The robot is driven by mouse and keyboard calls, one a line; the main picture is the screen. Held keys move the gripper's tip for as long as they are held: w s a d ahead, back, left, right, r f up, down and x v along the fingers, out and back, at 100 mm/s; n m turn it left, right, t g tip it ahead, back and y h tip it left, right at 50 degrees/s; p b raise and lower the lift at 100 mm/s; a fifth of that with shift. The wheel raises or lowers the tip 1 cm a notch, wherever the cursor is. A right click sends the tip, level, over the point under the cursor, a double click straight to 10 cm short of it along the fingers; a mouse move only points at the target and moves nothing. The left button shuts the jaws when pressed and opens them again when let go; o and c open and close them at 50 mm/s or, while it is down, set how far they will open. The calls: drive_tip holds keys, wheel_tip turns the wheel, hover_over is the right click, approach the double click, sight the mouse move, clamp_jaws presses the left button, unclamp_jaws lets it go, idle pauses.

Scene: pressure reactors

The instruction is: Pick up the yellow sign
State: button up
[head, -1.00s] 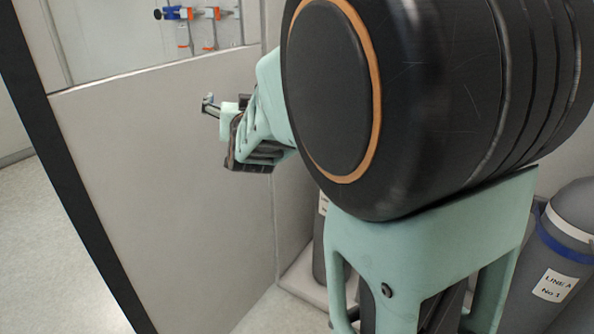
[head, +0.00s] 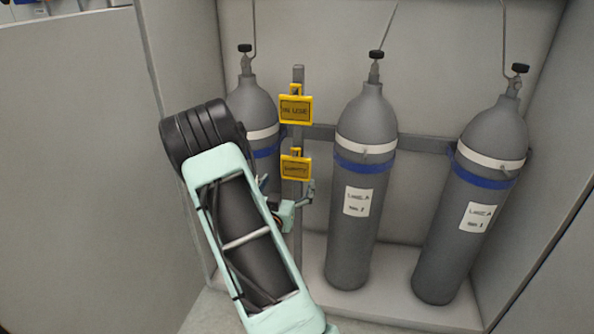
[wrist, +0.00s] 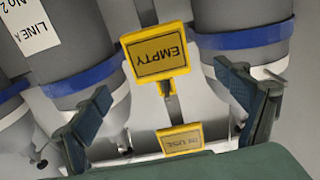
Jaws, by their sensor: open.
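Two yellow signs hang one above the other on a grey post between the left and middle gas cylinders. The upper sign (head: 295,108) appears to read "IN USE"; it shows low in the wrist view (wrist: 180,140). The lower sign (head: 295,168) reads "EMPTY" and shows upside down in the wrist view (wrist: 157,53). My gripper (head: 303,203) is just below the lower sign in the head view, partly hidden by my arm. In the wrist view my gripper (wrist: 163,86) is open and empty, its two fingers apart on either side of the signs. I see no contact with either sign.
Grey gas cylinders stand close by: one at left (head: 252,105), one in the middle (head: 365,130) and one at right (head: 492,140). A horizontal rail (head: 420,142) runs behind them. Cabinet walls (head: 90,150) bound the space.

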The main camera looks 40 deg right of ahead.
sight(295, 166)
drive_tip(key=b+x, duration=0.2)
drive_tip(key=x, duration=0.7)
drive_tip(key=shift+d, duration=0.1)
drive_tip(key=shift+c, duration=0.3)
drive_tip(key=c, duration=1.2)
drive_tip(key=shift+o, duration=0.2)
drive_tip(key=shift+r, duration=0.1)
